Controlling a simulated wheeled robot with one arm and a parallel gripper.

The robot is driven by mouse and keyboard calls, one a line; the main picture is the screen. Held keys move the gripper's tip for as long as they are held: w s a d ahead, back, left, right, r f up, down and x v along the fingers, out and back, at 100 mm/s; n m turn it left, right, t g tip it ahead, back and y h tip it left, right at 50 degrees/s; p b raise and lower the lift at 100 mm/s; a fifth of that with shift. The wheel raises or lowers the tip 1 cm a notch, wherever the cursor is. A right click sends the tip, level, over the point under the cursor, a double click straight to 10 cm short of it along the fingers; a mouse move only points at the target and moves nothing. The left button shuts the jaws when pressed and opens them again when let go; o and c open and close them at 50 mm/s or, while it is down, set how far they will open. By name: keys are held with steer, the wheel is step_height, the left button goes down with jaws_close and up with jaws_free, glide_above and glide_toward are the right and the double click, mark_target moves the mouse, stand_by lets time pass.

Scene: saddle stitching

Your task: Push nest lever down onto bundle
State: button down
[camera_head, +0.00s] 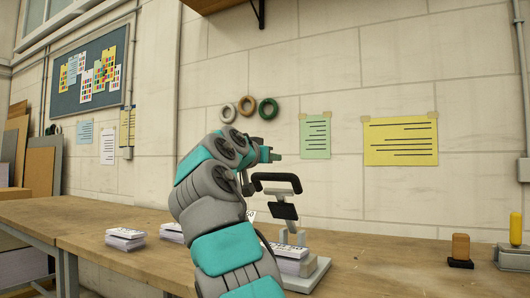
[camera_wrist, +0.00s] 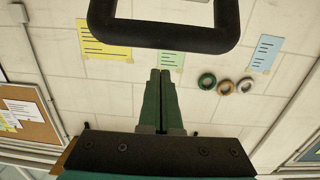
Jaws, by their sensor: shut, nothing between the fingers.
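The nest lever (camera_head: 277,178) has a black loop handle, raised above the stitching nest on the table. In the wrist view, the lever's thick black handle (camera_wrist: 165,38) crosses the top of the picture. My gripper (camera_head: 274,155) is shut and empty, slightly above the handle in the head view. Its green fingertips (camera_wrist: 160,72) lie together, just apart from the handle in the wrist picture; contact cannot be told. The bundle (camera_head: 291,252) of white sheets sits on the light grey nest base (camera_head: 316,275), below the lever. My arm hides part of the nest's left side.
White paper stacks (camera_head: 125,237) stand on the wooden table (camera_head: 85,215) to the left. An orange-topped block (camera_head: 460,248) and a yellow-handled tool (camera_head: 515,230) stand at the right. The table between nest and block is clear. Tape rings (camera_head: 248,106) hang on the wall behind.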

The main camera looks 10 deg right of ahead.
mark_target(271, 175)
steer(key=shift+w+d+f+b, duration=0.15)
steer(key=shift+f+b, duration=0.5)
steer(key=shift+b, duration=0.15)
steer(key=shift+s+a+f+b, duration=0.5)
steer(key=shift+s+f+b, duration=0.15)
steer(key=shift+f, duration=0.15)
steer(key=shift+f, duration=0.1)
